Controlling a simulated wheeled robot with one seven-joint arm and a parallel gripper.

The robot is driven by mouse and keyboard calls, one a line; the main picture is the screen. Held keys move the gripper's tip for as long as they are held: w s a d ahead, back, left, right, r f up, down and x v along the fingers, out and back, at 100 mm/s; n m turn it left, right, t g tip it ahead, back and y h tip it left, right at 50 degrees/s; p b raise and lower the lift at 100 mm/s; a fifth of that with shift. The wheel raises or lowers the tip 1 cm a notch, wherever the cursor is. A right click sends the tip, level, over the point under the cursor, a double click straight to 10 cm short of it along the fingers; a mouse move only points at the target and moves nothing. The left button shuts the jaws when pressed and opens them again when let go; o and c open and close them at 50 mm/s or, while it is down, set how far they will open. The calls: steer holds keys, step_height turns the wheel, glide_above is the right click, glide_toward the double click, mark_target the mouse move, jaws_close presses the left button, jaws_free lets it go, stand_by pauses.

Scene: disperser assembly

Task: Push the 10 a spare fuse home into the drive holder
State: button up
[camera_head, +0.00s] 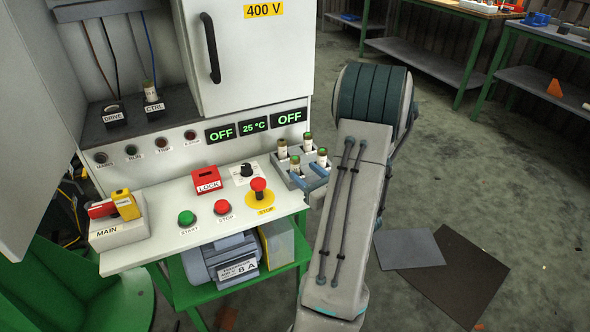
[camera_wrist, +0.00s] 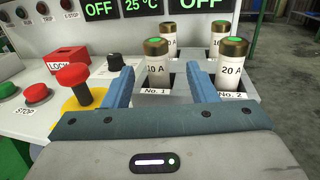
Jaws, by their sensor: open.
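The 10 A fuse (camera_wrist: 156,68) stands upright at the front left of the spare-fuse tray, behind the No. 1 label; it has a green top. It also shows in the head view (camera_head: 295,166). My gripper (camera_wrist: 158,84) is open and empty, its blue fingers pointing at this fuse from the near side. The fuse appears between the fingers in the picture; I cannot tell whether they reach around it. My gripper also shows in the head view (camera_head: 308,175). The DRIVE holder (camera_head: 115,116) in the cabinet at left is black and holds no visible fuse.
A 20 A fuse (camera_wrist: 231,65) and two fuses behind share the tray. The CTRL holder (camera_head: 154,108) beside DRIVE holds an upright fuse. A red LOCK box (camera_head: 206,180), red STOP knob (camera_head: 259,188) and MAIN switch (camera_head: 116,210) stand on the panel. The cabinet door (camera_head: 245,55) is above.

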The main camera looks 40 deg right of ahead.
mark_target(291, 162)
steer(key=shift+w, duration=3.55)
steer(key=c, duration=1.1)
